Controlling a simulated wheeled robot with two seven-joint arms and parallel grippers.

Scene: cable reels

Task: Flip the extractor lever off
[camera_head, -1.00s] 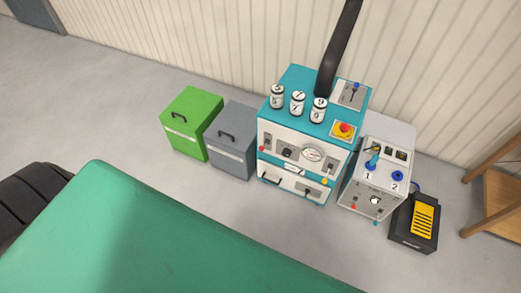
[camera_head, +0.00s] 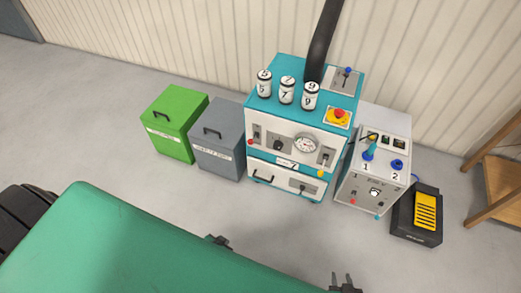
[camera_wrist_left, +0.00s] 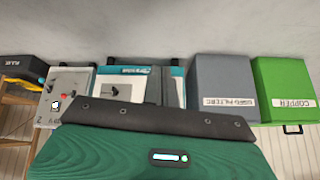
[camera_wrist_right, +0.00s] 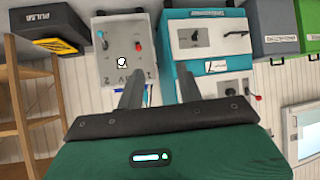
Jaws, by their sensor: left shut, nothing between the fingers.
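The extractor lever (camera_head: 347,73), with a blue knob, stands on a grey plate (camera_head: 340,84) at the back right of the teal machine's top, beside a black hose (camera_head: 322,42). My left gripper (camera_head: 219,240) is shut and empty, low in front of the machine, clear of it. In the left wrist view its fingers (camera_wrist_left: 160,88) are together. My right gripper (camera_head: 346,282) is at the bottom edge of the head view, with its fingers apart and empty in the right wrist view (camera_wrist_right: 160,88). Both are far from the lever.
On the machine's top are several white numbered cylinders (camera_head: 287,90) and a red button on yellow (camera_head: 338,116). A grey control box (camera_head: 369,188) and a black and yellow pedal (camera_head: 424,213) stand at right. Green (camera_head: 174,122) and grey (camera_head: 218,140) bins stand at left. A wooden stand (camera_head: 497,180) is far right.

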